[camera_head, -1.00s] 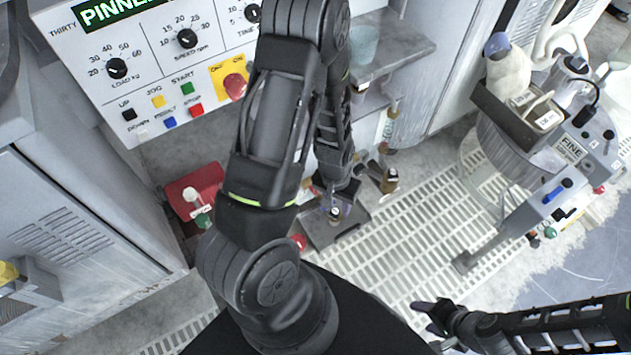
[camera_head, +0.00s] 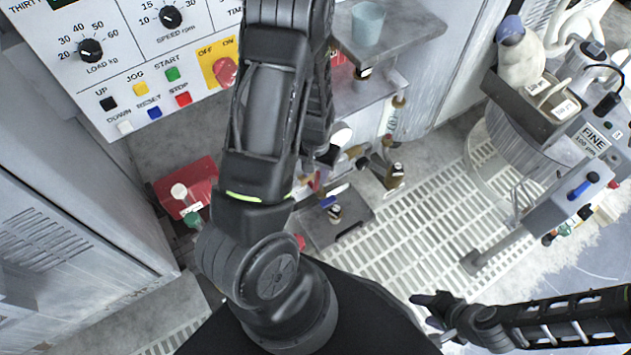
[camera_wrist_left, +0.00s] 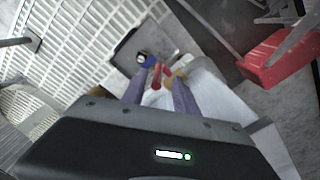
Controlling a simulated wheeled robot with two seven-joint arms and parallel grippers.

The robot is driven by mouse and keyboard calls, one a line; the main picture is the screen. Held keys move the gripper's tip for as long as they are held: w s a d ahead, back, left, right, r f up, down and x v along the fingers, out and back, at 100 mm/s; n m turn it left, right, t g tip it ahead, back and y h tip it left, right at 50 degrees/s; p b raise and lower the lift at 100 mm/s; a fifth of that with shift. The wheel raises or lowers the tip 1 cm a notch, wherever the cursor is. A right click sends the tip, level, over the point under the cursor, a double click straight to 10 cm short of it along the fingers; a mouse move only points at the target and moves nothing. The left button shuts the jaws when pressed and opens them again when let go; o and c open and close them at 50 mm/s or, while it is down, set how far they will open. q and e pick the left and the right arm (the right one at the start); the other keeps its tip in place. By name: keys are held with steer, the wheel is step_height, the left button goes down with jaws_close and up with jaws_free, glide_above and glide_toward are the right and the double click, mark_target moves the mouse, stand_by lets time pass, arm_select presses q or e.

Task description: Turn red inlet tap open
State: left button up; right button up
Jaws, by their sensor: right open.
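A small red handle (camera_wrist_left: 156,76), which looks like the red inlet tap, lies between the two fingers of my left gripper (camera_wrist_left: 158,92) in the left wrist view. The fingers stand apart on either side of it, with visible gaps, so the gripper looks open. A blue handle (camera_wrist_left: 147,61) sits just beyond the fingertips. In the head view my left gripper (camera_head: 316,180) is low behind my arm and largely hidden. The blue handle (camera_head: 329,201) shows just below it there. My right gripper (camera_head: 436,311) is open and empty over the grating at the lower right.
The control panel (camera_head: 135,55) stands at the upper left. A red box (camera_head: 188,187) sits on the floor below it. A shelf (camera_head: 385,30) holds a pale cup (camera_head: 367,24). A grey plate (camera_head: 345,222) lies under the taps. A polishing machine (camera_head: 525,145) stands right beyond floor grating (camera_head: 440,215).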

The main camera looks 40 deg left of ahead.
mark_target(315, 181)
arm_select(q)
step_height(315, 181, down, 5)
steer(key=shift+f+b, duration=0.1)
steer(key=shift+b, duration=0.6)
jaws_close()
steer(key=shift+w+a+r, duration=0.15)
steer(key=shift+a+r, duration=0.05)
steer(key=shift+a, duration=0.05)
stand_by(0.7)
